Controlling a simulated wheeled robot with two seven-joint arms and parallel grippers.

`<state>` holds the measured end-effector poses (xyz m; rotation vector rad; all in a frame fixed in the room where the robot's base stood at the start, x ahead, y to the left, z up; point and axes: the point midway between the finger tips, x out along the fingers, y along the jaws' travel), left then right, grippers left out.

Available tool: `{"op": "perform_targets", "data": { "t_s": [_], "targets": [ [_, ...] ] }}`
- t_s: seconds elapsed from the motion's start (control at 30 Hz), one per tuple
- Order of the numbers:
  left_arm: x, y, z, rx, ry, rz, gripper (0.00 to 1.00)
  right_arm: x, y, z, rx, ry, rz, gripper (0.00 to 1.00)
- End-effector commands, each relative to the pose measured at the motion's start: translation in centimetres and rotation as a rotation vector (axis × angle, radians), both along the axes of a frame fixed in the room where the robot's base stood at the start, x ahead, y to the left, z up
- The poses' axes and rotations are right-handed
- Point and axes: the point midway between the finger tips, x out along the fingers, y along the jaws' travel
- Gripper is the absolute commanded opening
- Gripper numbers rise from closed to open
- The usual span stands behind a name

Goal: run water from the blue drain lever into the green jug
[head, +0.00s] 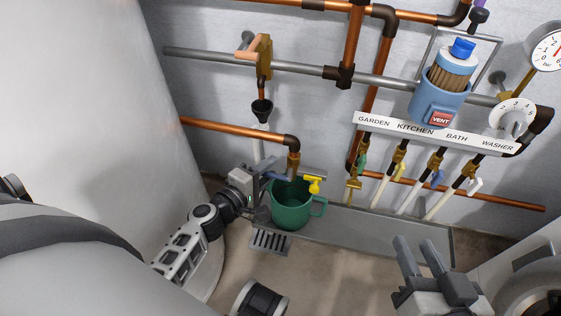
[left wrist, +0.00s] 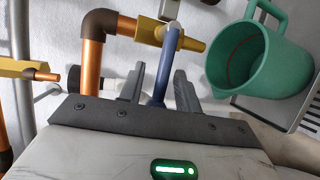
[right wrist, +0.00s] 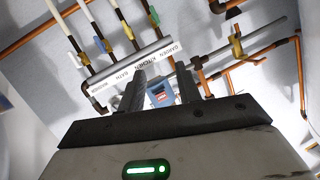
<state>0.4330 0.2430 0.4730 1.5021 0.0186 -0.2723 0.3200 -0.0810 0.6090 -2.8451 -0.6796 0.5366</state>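The green jug (head: 289,217) stands upright under the brass drain tap at the end of the copper pipe, its handle to the right in the head view. It shows empty, with a red line inside, in the left wrist view (left wrist: 285,65). The blue drain lever (left wrist: 161,72) hangs from the brass tap (left wrist: 170,34). My left gripper (left wrist: 160,75) has its fingers on either side of the lever, with gaps visible; it is beside the jug in the head view (head: 264,186). No water stream is visible. My right gripper (head: 418,248) is open and empty, away from the jug.
A grey grate (head: 270,241) lies in front of the jug. A yellow handle (head: 313,184) sits by its rim. A labelled valve row (head: 435,135), a blue vent canister (head: 437,100) and gauges (head: 549,48) are at the right. A black funnel (head: 262,108) hangs above left.

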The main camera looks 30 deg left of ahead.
Motion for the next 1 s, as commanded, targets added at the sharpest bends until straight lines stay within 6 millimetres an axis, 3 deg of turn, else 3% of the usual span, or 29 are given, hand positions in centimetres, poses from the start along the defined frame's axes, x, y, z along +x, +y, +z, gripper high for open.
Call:
{"op": "perform_targets", "data": {
  "t_s": [0.3,0.33,0.43,0.47,0.77,1.0],
  "targets": [
    [0.2,0.2,-0.2,0.0,0.001,0.008,0.33,0.4,0.0,0.6,0.006,-0.019,0.0,0.34],
    [0.2,0.2,-0.2,-0.001,0.001,0.007,0.31,0.5,0.0,0.7,0.006,-0.02,0.0,0.34],
    [0.2,0.2,-0.2,-0.001,0.001,0.007,0.03,0.5,0.0,0.7,0.006,-0.022,0.0,0.34],
    [0.2,0.2,-0.2,-0.001,0.001,0.007,0.0,0.5,0.0,0.7,0.006,-0.022,0.0,0.34],
    [0.2,0.2,0.1,0.018,0.005,0.007,0.0,0.5,0.0,1.0,-0.003,-0.026,-0.001,0.34],
    [0.2,0.1,1.0,0.125,0.03,0.006,0.0,0.1,-0.2,1.0,-0.04,0.015,0.003,0.34]
  ]
}}
